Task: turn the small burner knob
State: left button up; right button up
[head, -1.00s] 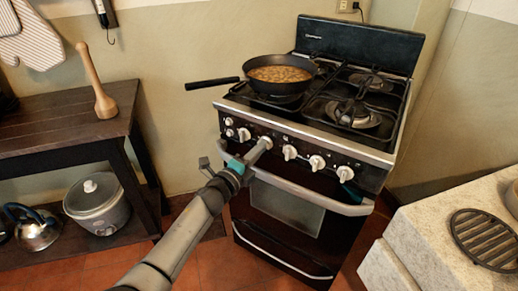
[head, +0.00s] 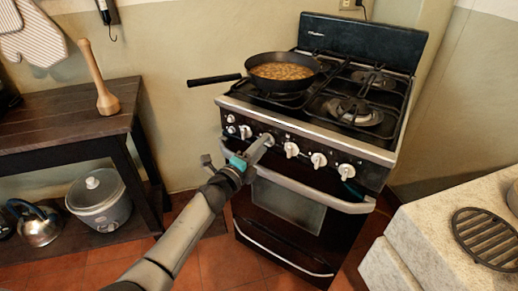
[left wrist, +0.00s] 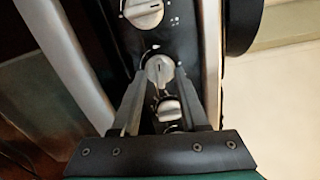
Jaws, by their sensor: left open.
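The black stove (head: 300,215) has a row of pale knobs along its front panel. My left gripper (head: 262,144) reaches the panel at one of these knobs (head: 268,138), left of the middle of the row. In the left wrist view the left gripper (left wrist: 162,76) is open, with a silver knob (left wrist: 160,70) between its fingertips. I cannot tell whether the fingers touch it. Another knob (left wrist: 168,110) shows between the fingers nearer the palm, and a larger-looking one (left wrist: 143,10) is at the top. No readable label shows which knob is for the small burner. My right gripper is not in view.
A pan of food (head: 283,72) sits on the left burner, its handle pointing left. The oven handle bar (head: 310,194) runs just below the knobs. A dark wooden table (head: 65,130) stands left, a pale counter (head: 440,235) right.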

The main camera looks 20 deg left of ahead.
pick_arm(q)
jog(key=shift+s, duration=0.1)
jog(key=shift+s+a, duration=0.1)
jog(key=shift+s, duration=0.15)
jog(key=p+v, duration=0.2)
jog(key=v, duration=1.2)
jog(key=shift+s+p, duration=0.25)
jog(key=shift+p, duration=0.15)
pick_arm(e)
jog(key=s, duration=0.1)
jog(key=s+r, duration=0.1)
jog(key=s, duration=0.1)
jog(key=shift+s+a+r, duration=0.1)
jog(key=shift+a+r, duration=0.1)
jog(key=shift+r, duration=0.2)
pick_arm(q)
jog(key=shift+a, duration=0.1)
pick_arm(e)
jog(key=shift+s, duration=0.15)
pick_arm(q)
jog(key=shift+c, duration=0.5)
jog(key=c, duration=0.6)
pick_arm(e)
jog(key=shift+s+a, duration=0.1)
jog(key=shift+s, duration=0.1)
